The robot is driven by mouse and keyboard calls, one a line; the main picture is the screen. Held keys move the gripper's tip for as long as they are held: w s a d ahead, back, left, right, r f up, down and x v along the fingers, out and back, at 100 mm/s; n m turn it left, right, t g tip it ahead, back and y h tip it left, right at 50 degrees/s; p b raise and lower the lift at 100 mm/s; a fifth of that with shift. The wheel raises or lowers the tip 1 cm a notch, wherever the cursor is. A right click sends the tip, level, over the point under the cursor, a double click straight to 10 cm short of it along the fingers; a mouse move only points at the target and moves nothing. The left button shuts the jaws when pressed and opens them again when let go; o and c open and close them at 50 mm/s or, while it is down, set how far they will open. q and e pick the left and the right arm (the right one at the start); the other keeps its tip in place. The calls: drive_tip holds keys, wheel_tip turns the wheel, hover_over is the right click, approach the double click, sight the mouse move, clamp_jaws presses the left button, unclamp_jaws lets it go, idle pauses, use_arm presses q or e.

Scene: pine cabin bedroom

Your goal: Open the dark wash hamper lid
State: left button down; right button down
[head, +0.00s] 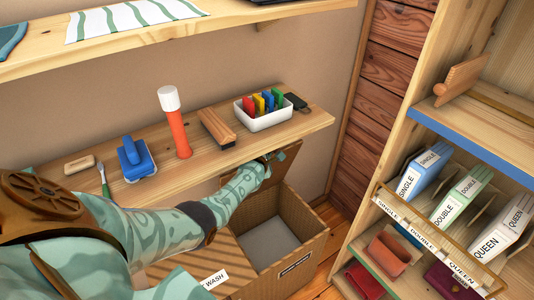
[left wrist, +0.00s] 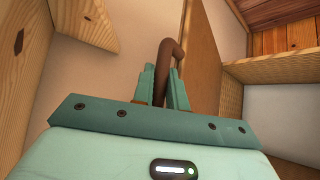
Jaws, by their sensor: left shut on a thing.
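An open brown hamper (head: 309,248) stands under the lower shelf, with a pale grey floor inside. The dark label on its front is too small to read. Its lid (head: 290,166) is raised, tilted up near the shelf's front edge. My left gripper (head: 277,157) is at the top of the lid; in the left wrist view the gripper (left wrist: 165,88) is shut on a dark brown bent handle (left wrist: 164,55). My forearm passes over the opening and hides part of the lid. A striped lid (head: 178,264) with a "WASH" label lies flat beside the opening. My right gripper is not in view.
The lower shelf (head: 210,160) just above carries a blue brush (head: 133,155), an orange flashlight (head: 179,132), a wooden brush (head: 216,128) and a white tray (head: 265,117). A shelving unit (head: 425,125) with labelled bedding stands at the right. A little floor shows between.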

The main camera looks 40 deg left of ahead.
use_arm(q)
drive_tip(key=c, duration=1.4)
unclamp_jaws()
drive_tip(key=shift+s, duration=0.1)
drive_tip(key=shift+s, duration=0.1)
drive_tip(key=p+v, duration=0.6)
drive_tip(key=v, duration=0.1)
drive_tip(key=shift+r, duration=0.15)
drive_tip(key=shift+s+d, duration=0.1)
drive_tip(key=shift+s, duration=0.05)
